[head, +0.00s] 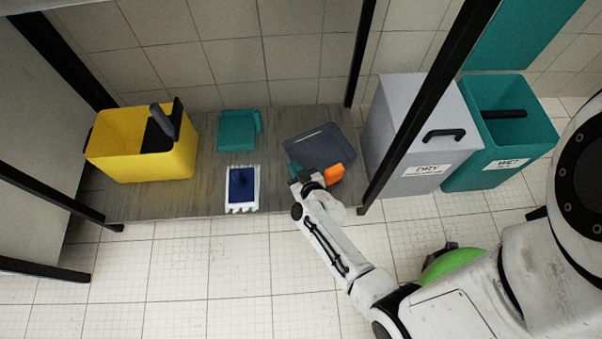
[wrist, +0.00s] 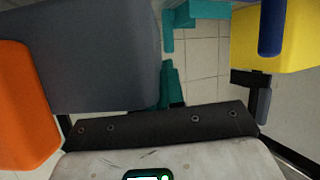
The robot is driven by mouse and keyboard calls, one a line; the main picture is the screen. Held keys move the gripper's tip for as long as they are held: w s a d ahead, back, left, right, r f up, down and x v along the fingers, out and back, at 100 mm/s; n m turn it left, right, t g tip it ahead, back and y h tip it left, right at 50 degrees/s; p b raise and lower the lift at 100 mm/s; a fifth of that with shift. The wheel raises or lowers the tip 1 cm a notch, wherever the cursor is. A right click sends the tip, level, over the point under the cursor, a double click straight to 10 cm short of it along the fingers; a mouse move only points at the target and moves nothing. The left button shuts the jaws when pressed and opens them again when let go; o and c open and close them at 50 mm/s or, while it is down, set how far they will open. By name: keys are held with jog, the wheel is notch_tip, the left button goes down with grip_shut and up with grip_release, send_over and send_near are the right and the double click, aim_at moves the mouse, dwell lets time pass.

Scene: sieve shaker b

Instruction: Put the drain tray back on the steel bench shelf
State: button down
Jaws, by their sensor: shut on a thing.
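The drain tray, a flat dark grey tray (head: 318,143), is at the right end of the shelf in the head view. It fills much of the upper left of the wrist view (wrist: 105,55), close to the camera. My gripper (head: 307,177) is at the tray's near edge, shut on it; the tray mostly hides the fingertips. An orange block (head: 333,173) is just right of the gripper and large at the left of the wrist view (wrist: 25,105). The steel bench shelf (head: 170,202) is grey-brown with black posts. I cannot tell whether the tray touches it.
A yellow bucket (head: 112,167), a teal dustpan (head: 237,128) and a blue and white brush-like item (head: 241,186) stand on the shelf. A grey DRY bin (head: 400,125) and a teal WET bin (head: 540,135) stand right, behind a black post (head: 425,105). Tiled floor in front is clear.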

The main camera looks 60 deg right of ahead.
jog(key=shift+f+b, duration=1.95)
jog(key=shift+f, duration=1.5)
jog(key=shift+f, duration=0.15)
jog(key=c, duration=1.2)
grip_release()
jog(key=shift+c, duration=0.2)
